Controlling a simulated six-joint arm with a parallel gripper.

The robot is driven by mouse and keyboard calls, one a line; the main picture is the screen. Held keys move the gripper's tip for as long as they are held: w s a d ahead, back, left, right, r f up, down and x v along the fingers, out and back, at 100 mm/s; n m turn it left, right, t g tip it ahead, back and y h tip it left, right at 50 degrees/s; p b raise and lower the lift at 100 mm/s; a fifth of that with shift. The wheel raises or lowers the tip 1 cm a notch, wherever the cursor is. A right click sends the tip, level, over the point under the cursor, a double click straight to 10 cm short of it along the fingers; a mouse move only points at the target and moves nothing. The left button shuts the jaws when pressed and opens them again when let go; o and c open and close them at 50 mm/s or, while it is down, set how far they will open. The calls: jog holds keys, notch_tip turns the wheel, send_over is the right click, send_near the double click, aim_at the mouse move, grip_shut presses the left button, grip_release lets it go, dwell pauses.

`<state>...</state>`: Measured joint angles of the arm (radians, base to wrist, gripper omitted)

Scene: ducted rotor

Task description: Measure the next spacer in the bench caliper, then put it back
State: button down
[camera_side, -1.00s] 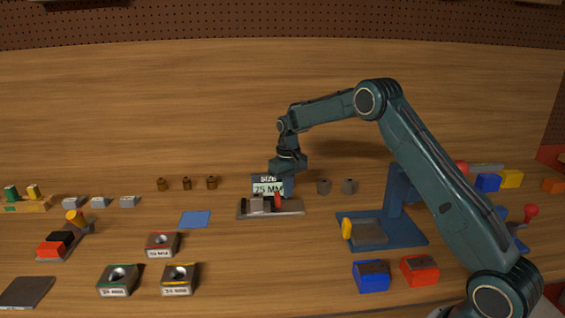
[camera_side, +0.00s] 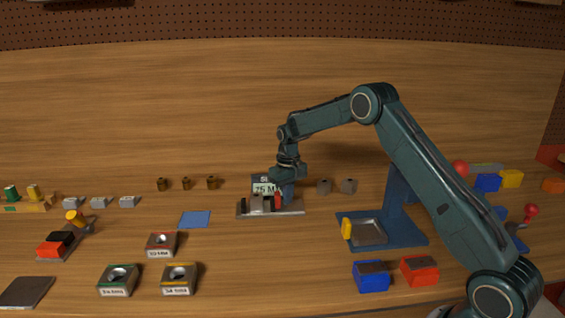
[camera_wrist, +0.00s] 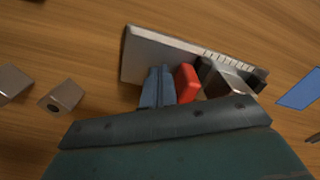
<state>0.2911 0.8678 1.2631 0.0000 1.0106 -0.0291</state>
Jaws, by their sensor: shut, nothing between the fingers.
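The bench caliper (camera_side: 292,210) stands mid-table, with a grey block (camera_side: 256,204) that looks like a spacer between its dark jaws. Its red part (camera_side: 277,200) also shows in the wrist view (camera_wrist: 187,83). The size display (camera_side: 263,187) behind is partly covered by my arm and shows "75 M". My gripper (camera_wrist: 157,88) is shut and empty, low over the caliper base, just beside the red part on the side away from the jaws. I cannot tell whether they touch. Two grey pieces (camera_side: 324,186) (camera_side: 349,186) stand right of the caliper; one shows a hole in the wrist view (camera_wrist: 62,97).
Labelled blocks with hollows, marked red (camera_side: 162,245), green (camera_side: 118,280) and yellow (camera_side: 179,279), stand front left. A blue mat (camera_side: 195,219) lies left of the caliper. A blue stand (camera_side: 395,240) is at right. Brown pieces (camera_side: 187,184) stand at back left.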

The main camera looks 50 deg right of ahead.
aim_at(278, 193)
jog(key=shift+w+a, duration=0.25)
dwell(0.4)
jog(key=shift+w+a, duration=1.25)
jog(key=shift+w, duration=0.05)
dwell(1.1)
jog(key=shift+s+d, duration=0.15)
jog(key=shift+s+d, duration=0.3)
dwell(0.5)
jog(key=shift+r, duration=4)
